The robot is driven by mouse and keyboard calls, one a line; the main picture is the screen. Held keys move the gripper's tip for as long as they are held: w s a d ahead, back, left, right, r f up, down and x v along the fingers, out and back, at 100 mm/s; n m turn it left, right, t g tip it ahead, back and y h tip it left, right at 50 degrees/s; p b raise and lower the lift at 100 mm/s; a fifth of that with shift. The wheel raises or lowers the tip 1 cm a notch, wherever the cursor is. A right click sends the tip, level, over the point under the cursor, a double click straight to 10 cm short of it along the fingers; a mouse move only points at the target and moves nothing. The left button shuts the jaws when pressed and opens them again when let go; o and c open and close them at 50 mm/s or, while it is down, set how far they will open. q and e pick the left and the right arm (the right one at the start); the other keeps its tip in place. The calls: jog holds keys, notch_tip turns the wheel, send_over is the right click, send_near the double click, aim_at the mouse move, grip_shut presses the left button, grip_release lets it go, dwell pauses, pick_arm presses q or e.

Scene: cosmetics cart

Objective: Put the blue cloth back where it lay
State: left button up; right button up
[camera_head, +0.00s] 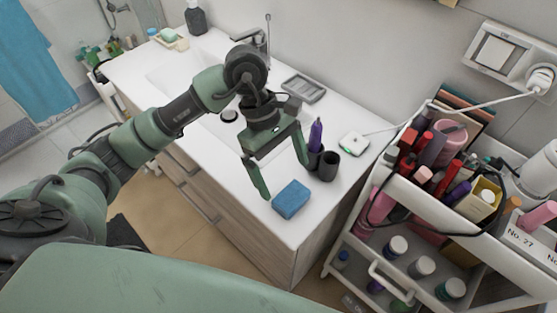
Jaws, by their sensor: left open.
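A small folded blue cloth (291,199) lies on the white countertop (250,200), close to its front right corner. My left gripper (284,179) is open, its two fingers pointing down and spread apart. It is just behind and to the left of the cloth in the head view, and its jaws look empty. I cannot tell exactly how high the fingertips are above the counter. My right gripper does not show.
Dark cups (329,165), one with a purple item, stand close to the right finger. A grey soap dish (304,88) and a white charger (354,144) lie behind. A crowded cosmetics cart (372,273) is at the right. A blue towel (38,62) hangs far left.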

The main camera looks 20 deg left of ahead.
pick_arm(q)
jog(key=v, duration=0.4)
jog(key=shift+r+b, duration=0.15)
jog(key=shift+b, duration=0.2)
